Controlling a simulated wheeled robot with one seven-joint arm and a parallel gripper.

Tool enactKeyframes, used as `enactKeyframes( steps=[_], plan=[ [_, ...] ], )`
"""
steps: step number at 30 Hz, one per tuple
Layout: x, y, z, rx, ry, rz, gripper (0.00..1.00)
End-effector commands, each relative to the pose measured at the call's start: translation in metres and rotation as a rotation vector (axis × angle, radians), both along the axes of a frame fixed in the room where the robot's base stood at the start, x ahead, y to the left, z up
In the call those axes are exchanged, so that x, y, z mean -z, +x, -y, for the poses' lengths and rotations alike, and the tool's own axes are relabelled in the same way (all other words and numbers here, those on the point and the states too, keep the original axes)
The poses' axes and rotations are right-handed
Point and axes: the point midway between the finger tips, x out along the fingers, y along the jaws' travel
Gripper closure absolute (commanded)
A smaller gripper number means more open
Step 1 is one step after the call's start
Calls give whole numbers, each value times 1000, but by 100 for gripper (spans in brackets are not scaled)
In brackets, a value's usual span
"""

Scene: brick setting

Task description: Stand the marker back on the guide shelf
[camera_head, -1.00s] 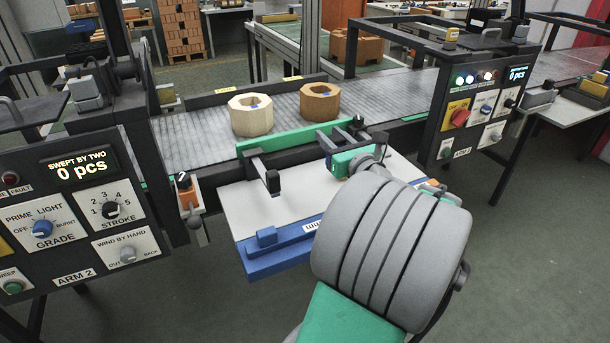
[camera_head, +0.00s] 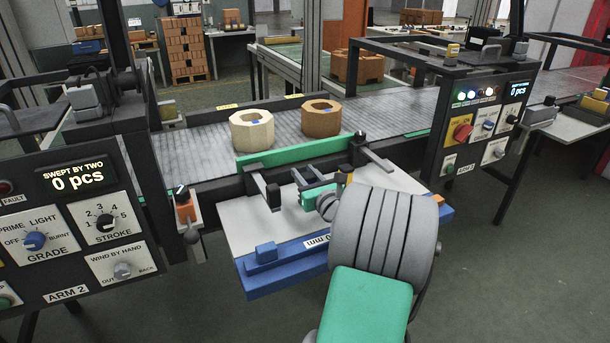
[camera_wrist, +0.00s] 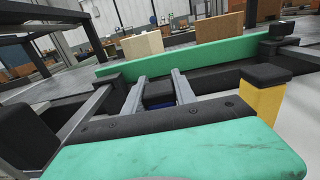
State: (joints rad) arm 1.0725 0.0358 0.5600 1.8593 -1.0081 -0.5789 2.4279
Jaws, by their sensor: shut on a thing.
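My gripper (camera_head: 304,180) is over the white guide shelf (camera_head: 248,232), with its fingers pointing at the green bar (camera_head: 290,154). In the wrist view my gripper (camera_wrist: 159,80) is shut on a small dark-topped, bluish block (camera_wrist: 158,94), which I take to be the marker. It sits between the two grey fingers, and its lower part is hidden by my gripper's body. Whether it touches the shelf, I cannot tell. In the head view the block is too small to make out.
A yellow post with a black cap (camera_wrist: 262,98) stands close right of my gripper. Dark brackets (camera_head: 264,188) flank the green bar. A blue block (camera_head: 266,252) sits at the shelf's front left. Pale (camera_head: 252,131) and brown (camera_head: 320,118) rings rest on the conveyor behind.

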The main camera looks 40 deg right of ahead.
Motion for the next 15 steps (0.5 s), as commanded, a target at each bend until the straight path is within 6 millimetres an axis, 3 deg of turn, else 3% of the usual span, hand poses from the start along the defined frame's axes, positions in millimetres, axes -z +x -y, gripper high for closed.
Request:
enactKeyframes(
  steps=[2, 3, 10, 15],
  plan=[
    [3, 0, 0, 0, 1, 0, 98],
    [2, 0, 0, 0, 0, -1, 64],
    [2, 0, 0, 0, 0, -1, 46],
    [2, 0, 0, 0, 0, -1, 46]
  ],
)
